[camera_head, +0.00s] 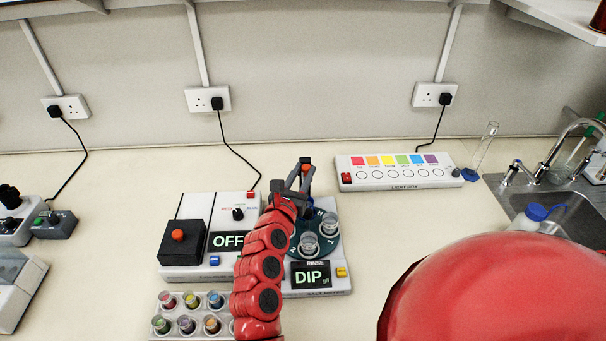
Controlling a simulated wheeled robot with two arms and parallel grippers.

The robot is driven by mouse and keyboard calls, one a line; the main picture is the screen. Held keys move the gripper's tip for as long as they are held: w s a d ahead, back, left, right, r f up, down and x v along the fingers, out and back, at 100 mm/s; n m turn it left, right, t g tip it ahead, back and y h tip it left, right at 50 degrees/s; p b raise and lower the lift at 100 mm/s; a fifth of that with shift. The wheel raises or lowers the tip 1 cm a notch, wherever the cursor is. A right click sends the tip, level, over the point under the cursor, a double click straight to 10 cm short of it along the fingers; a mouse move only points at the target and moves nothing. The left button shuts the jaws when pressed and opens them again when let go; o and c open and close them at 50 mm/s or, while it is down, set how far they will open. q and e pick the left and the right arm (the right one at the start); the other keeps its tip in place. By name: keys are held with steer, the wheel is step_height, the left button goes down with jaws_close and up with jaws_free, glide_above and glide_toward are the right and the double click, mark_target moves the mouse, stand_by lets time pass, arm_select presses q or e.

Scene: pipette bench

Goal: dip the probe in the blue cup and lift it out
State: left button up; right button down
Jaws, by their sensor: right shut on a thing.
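My right gripper (304,184) is shut on the probe, over the back of the rinse unit's round dark holder. Only the probe's orange-red top (306,168) shows clearly; the gripper and arm hide its lower part, so I cannot tell whether its tip is inside anything. The rinse unit's display (312,275) reads DIP. My left gripper is not in view.
Clear cups (309,244) stand in the rinse unit's holder. A white unit (186,272) with an OFF display is left of it. A light box (398,172) with coloured squares lies behind right, near a glass cylinder (485,145) and a sink (565,206). The bench right of the rinse unit is clear.

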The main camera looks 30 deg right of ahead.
steer(key=c, duration=0.6)
jaws_free()
steer(key=shift+r, duration=0.2)
steer(key=shift+s+a+f, duration=0.1)
steer(key=shift+a, duration=0.15)
steer(key=b+v, duration=0.5)
steer(key=v, duration=1.2)
steer(key=shift+b, duration=0.35)
